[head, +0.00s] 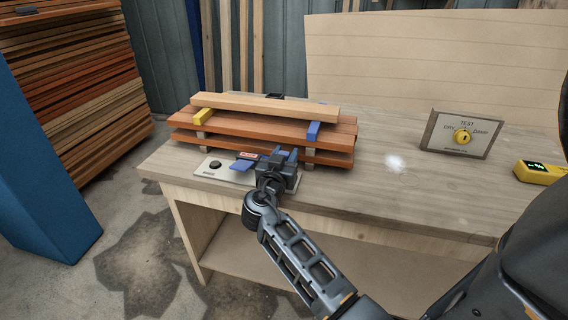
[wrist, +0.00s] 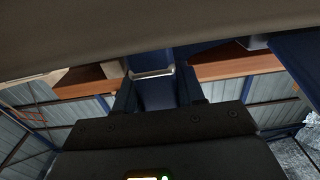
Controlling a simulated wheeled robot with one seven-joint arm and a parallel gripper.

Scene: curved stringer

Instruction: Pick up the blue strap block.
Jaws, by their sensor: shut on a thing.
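My gripper (head: 284,156) is at the front of the board stack, low over the bench's front edge. In the wrist view its dark fingers are shut on a dark blue block (wrist: 157,95) with a pale metal bar across its top; I take this as the blue strap block. In the head view the gripper mostly hides what it holds. A flat blue piece (head: 241,167) shows just left of the gripper, over the pale plate; I cannot tell whether it belongs to the held block. Another blue piece (head: 313,131) sits on the stack's right side.
The stack of reddish boards (head: 255,127) with a light beam (head: 262,106) on top stands right behind the gripper. A yellow piece (head: 203,116) is at its left. A pale plate (head: 210,173) lies in front.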

